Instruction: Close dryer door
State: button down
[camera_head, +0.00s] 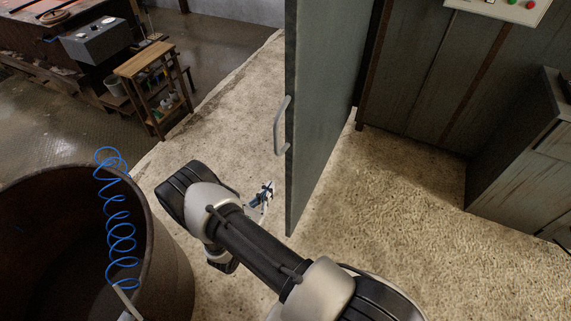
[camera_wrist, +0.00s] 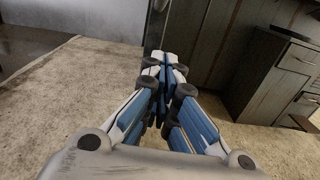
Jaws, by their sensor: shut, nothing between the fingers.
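The dryer door (camera_head: 330,95) is a tall grey-green panel standing open in the middle of the head view, seen nearly edge-on. Its grey handle (camera_head: 282,126) is on the left face near the edge. In the wrist view a narrow strip of the door (camera_wrist: 155,28) shows beyond my fingers. My gripper (camera_head: 268,188) is low and to the left of the door, below the handle, and looks apart from it. In the wrist view my gripper (camera_wrist: 165,68) has its fingers together and holds nothing.
A rusty drum (camera_head: 170,255) with a blue coiled hose (camera_head: 118,225) stands at the lower left. A small wooden shelf (camera_head: 150,85) is at the upper left. A worn cabinet (camera_head: 525,150) stands at the right. The pale floor (camera_head: 400,215) right of the door is clear.

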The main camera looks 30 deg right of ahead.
jog(key=f, duration=0.1)
jog(key=b, duration=0.3)
send_near(290, 158)
jog(key=shift+n, duration=0.3)
jog(key=x, duration=0.6)
jog(key=shift+w+d, duration=0.3)
